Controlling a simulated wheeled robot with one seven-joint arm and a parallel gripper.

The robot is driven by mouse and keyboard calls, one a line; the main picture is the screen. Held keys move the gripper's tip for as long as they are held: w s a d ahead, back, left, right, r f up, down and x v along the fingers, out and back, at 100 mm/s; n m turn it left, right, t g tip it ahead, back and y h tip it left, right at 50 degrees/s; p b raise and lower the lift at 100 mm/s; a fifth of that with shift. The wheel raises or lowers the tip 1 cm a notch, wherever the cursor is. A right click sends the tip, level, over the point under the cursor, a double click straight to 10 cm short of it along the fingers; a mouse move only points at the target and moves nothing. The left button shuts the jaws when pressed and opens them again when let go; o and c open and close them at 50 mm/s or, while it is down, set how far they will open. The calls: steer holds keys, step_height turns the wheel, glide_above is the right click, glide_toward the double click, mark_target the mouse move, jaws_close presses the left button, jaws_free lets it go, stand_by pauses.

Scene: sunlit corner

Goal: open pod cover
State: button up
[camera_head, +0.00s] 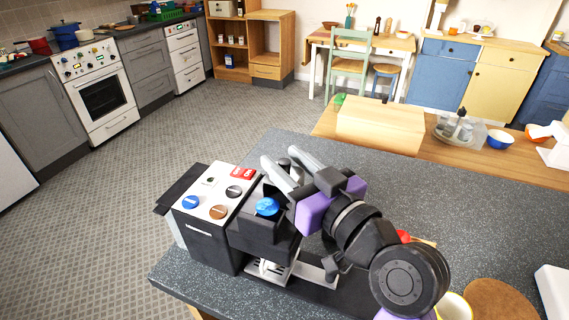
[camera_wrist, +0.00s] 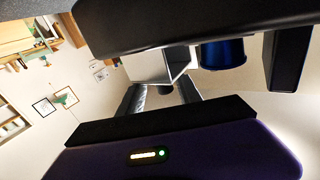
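The coffee machine (camera_head: 209,228) stands on the dark speckled counter, with a white button panel on top. Its black front part (camera_head: 262,232) carries a round blue piece (camera_head: 267,206). I cannot tell for sure which part is the pod cover or how far it is open. My gripper (camera_head: 283,163) is above and behind the blue piece, its two pale fingers apart with a gap between them. In the wrist view my fingers (camera_wrist: 158,95) are also apart, near a pale block (camera_wrist: 158,66). A blue cylinder (camera_wrist: 222,53) hangs beside the block. Contact cannot be told.
A wooden box (camera_head: 380,124) and a jar rack (camera_head: 460,130) stand on the wooden surface behind the counter. A blue bowl (camera_head: 499,139) is at the right. A round brown board (camera_head: 500,300) and a yellow-rimmed cup (camera_head: 454,306) are at the front right. The counter behind my arm is clear.

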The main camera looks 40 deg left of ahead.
mark_target(290, 167)
steer(key=shift+s, duration=0.1)
steer(key=b+v, duration=0.1)
steer(key=v, duration=0.5)
steer(key=shift+d, duration=0.35)
steer(key=shift+s+d, duration=0.3)
steer(key=shift+d, duration=0.2)
